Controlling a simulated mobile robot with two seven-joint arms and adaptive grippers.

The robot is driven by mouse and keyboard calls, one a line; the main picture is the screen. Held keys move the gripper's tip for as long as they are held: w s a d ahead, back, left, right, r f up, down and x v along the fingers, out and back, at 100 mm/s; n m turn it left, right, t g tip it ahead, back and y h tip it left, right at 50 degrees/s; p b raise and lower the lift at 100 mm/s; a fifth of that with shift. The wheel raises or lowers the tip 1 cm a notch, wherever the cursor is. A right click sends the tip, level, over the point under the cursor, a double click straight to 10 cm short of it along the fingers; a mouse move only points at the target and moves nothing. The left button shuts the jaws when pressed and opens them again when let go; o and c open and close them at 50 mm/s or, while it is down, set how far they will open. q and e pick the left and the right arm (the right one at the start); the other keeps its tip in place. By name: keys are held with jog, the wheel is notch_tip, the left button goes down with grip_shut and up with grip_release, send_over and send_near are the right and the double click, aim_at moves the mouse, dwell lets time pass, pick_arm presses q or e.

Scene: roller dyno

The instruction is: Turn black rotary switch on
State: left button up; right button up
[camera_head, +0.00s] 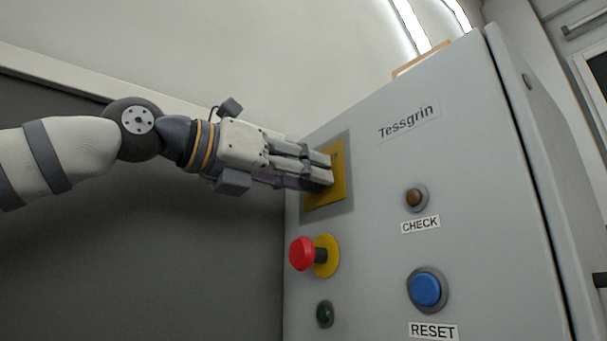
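My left gripper (325,179) reaches in from the left, and its fingertips are in front of a yellow square plate (338,163) on a grey surround, high on the front of the grey cabinet (470,140). The black rotary switch itself cannot be made out; the fingers cover the middle of the plate. The fingers lie close together, but I cannot tell whether they grip a knob or touch the plate. My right gripper is not in view.
Below the plate, a red mushroom button (302,254) sticks out on a yellow disc. A green lamp (325,314) is under it. To the right are a brown lamp (414,197) labelled CHECK and a blue button (425,289) labelled RESET. A dark panel (150,250) lies left of the cabinet.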

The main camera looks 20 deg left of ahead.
pick_arm(q)
jog(key=shift+c, duration=1.2)
jog(key=shift+m, duration=0.3)
jog(key=m, duration=0.3)
jog(key=shift+m, duration=0.3)
jog(key=m, duration=0.4)
jog(key=shift+m, duration=0.3)
jog(key=m, duration=0.4)
jog(key=shift+m, duration=2.5)
